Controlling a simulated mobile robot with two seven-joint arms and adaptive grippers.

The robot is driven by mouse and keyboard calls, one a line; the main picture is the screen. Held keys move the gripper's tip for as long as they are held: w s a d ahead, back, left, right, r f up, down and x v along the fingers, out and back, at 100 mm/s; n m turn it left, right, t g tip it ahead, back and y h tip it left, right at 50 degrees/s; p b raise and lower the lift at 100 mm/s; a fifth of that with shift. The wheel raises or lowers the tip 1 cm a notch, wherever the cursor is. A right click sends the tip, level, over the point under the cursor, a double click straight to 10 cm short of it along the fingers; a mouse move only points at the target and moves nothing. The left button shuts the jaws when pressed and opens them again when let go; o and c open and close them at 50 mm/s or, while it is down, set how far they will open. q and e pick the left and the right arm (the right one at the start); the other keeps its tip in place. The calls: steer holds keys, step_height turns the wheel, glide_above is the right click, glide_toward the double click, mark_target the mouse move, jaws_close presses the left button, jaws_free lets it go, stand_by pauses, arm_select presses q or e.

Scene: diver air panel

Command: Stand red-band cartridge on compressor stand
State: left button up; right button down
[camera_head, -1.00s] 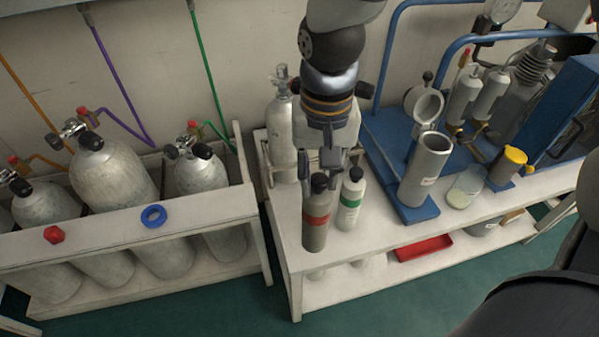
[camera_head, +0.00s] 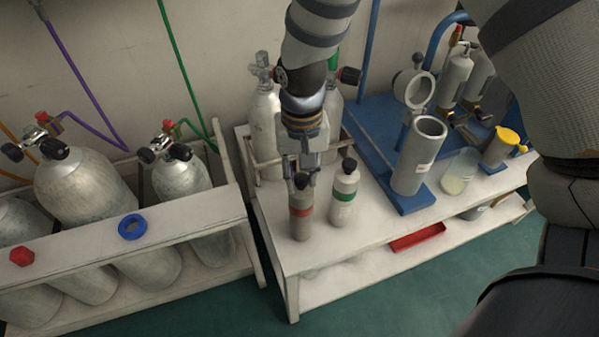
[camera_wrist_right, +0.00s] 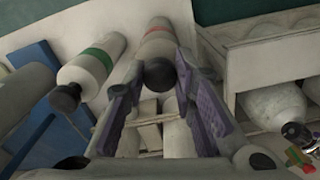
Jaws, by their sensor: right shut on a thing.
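The red-band cartridge (camera_head: 301,226), a grey cylinder with a black knob, is upright at the left end of the white bench. My right gripper (camera_head: 303,178) reaches down from above and is shut on its top. I cannot tell whether its base touches the bench. In the right wrist view the cartridge (camera_wrist_right: 158,45) lies beyond the purple-padded fingers of my right gripper (camera_wrist_right: 160,92), its black knob between them. The green-band cartridge (camera_head: 344,205) stands just right of it, apart. The blue stand (camera_head: 415,201) bears an open grey canister (camera_head: 409,175). My left gripper is out of view.
The white bench (camera_head: 300,262) has bare top in front of the cartridges. A beaker (camera_head: 459,172) and yellow-topped cup (camera_head: 500,150) stand at right. A red tray (camera_head: 417,239) is on the lower shelf. Tall cylinders (camera_head: 266,130) stand behind; a cylinder rack (camera_head: 190,222) is at left.

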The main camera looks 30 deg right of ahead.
steer(key=shift+r, duration=0.15)
steer(key=c, duration=1.3)
jaws_free()
step_height(320, 180, up, 12)
steer(key=p, duration=0.2)
steer(key=s+f+n+g, duration=0.1)
steer(key=s+f, duration=0.4)
steer(key=f, duration=0.3)
steer(key=s+f+n, duration=0.1)
steer(key=s+f, duration=0.4)
steer(key=f, duration=0.4)
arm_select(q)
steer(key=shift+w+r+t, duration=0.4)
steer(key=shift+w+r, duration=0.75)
arm_select(e)
steer(key=s+f+n, duration=0.1)
steer(key=s+f, duration=0.1)
steer(key=s, duration=0.5)
steer(key=s+a+f+n+g, duration=0.1)
steer(key=s+f, duration=0.2)
steer(key=s, duration=0.4)
steer(key=s+f+n, duration=0.1)
steer(key=s+f, duration=0.2)
steer(key=s, duration=0.5)
steer(key=shift+s+a+f, duration=0.1)
steer(key=shift+a, duration=0.25)
